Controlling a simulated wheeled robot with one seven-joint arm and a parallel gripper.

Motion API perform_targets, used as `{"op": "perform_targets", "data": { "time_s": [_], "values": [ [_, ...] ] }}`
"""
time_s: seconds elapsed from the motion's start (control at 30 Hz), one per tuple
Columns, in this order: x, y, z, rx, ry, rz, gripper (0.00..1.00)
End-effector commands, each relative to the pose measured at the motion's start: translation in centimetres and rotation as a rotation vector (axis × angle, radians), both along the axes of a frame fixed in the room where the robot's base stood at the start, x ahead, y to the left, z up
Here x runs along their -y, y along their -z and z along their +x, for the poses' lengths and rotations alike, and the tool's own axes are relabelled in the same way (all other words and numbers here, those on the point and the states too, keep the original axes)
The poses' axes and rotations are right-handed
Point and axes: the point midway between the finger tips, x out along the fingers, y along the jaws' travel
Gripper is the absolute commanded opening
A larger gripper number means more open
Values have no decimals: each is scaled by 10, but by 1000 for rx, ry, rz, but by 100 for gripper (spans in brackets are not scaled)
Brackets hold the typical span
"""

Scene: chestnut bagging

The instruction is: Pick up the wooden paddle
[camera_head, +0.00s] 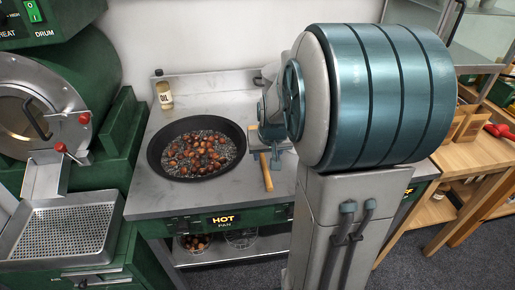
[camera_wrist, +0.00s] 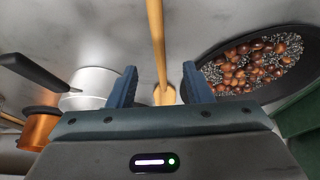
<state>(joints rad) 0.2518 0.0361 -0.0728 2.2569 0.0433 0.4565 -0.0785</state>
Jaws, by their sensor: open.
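The wooden paddle lies by the right side of the black pan, its handle (camera_head: 267,176) pointing toward the front of the metal counter. In the wrist view its long shaft (camera_wrist: 156,40) runs down between my fingers to a wider part (camera_wrist: 164,96). My gripper (camera_wrist: 160,76) is open, with one blue finger on each side of the paddle. I cannot tell whether either finger touches it. In the head view my arm hides part of the paddle and much of my gripper.
The black pan (camera_head: 153,156) holds chestnuts on dark gravel, close beside my gripper. The wrist view shows a pale pot (camera_wrist: 92,86) and a copper pot (camera_wrist: 36,120). The counter's front left (camera_head: 160,200) is clear.

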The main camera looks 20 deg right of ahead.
Motion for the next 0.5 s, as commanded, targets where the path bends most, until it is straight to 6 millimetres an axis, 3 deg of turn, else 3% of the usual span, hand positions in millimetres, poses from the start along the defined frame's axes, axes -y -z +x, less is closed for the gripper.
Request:
{"op": "perform_targets", "data": {
  "time_s": [0.1, 0.5],
  "values": [
    [2, 17, 6, -4, 1, 1, 45],
    [6, 43, 15, -4, 1, 1, 45]
  ]
}}
